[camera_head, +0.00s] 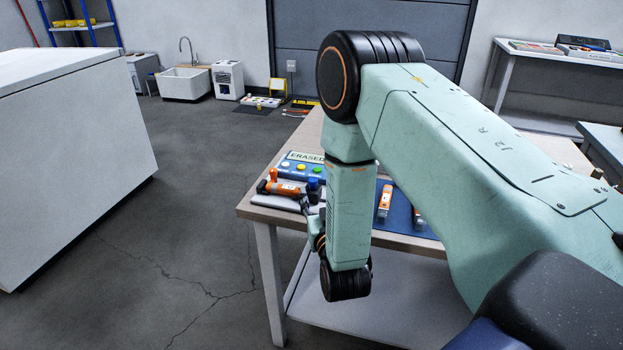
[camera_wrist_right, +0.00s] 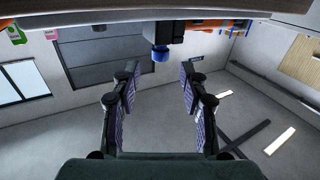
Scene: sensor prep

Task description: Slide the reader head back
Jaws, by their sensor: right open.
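An orange and grey device with a black end, which looks like the reader head (camera_head: 285,187), lies across a pale base near the table's left front corner. A small blue knob (camera_head: 313,184) shows at its right end. My right gripper (camera_head: 310,204) is beside that end, largely hidden behind my mint-green arm. In the right wrist view, my right gripper (camera_wrist_right: 159,82) is open and empty. A black block with a blue tip (camera_wrist_right: 161,54) shows between and beyond its fingertips; I cannot tell whether they touch it. My left gripper is not in view.
A blue panel with coloured buttons (camera_head: 294,171) and a sign reading ERASED (camera_head: 305,157) stand behind the device. Orange and white pieces (camera_head: 385,200) lie on a blue mat to the right. The table's front edge (camera_head: 262,214) is close. Floor to the left is clear.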

